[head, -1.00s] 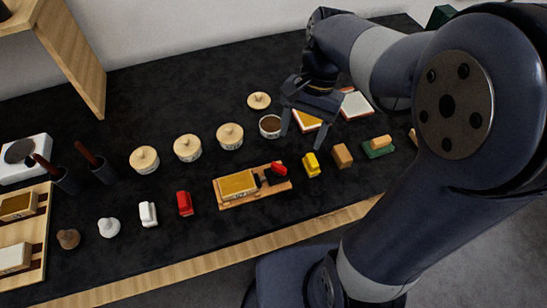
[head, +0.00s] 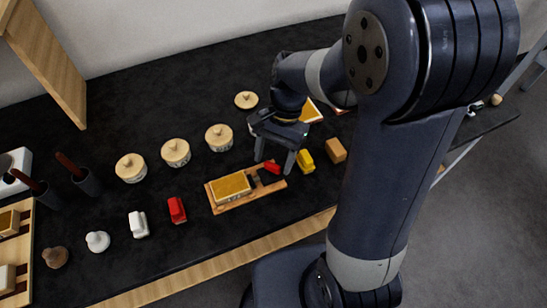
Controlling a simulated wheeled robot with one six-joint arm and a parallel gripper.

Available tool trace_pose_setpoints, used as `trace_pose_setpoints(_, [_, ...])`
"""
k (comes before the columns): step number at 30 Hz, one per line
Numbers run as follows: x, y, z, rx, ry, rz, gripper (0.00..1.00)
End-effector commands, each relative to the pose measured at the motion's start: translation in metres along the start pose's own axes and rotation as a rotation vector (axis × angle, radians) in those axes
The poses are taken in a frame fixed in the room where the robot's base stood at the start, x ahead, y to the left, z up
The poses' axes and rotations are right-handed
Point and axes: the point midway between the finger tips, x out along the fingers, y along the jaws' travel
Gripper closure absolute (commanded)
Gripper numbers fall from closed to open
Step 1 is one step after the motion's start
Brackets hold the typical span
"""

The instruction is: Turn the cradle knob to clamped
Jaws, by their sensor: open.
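The cradle (head: 222,207) is a flat wooden board on the black table, with a gold-topped block (head: 232,186) on its left part. The red knob (head: 272,168) sits at the right part of the cradle, beside a dark clamp piece. My gripper (head: 273,167) points down with its fingers apart, one on each side of the knob as seen in the head view. It holds nothing that I can see. Whether the fingers touch the knob, or how high they are above it, I cannot tell.
A yellow block (head: 305,161) and a tan block (head: 335,150) stand just right of the gripper. A red block (head: 177,210) and a white block (head: 138,225) stand left of the cradle. Several lidded pots, one here (head: 219,137), stand behind.

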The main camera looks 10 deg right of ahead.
Motion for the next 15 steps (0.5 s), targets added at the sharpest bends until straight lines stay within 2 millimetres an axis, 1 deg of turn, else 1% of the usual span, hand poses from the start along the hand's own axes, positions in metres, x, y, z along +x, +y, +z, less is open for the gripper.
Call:
trace_pose_setpoints(3, [0.0059,0.0002,0.0003,0.0,-0.001,0.001,0.4])
trace_pose_setpoints(11, [0.0065,0.0002,0.0001,0.0,0.0,0.0,0.4])
trace_pose_setpoints(15, [0.0063,0.0002,0.0001,0.0,0.0,0.0,0.51])
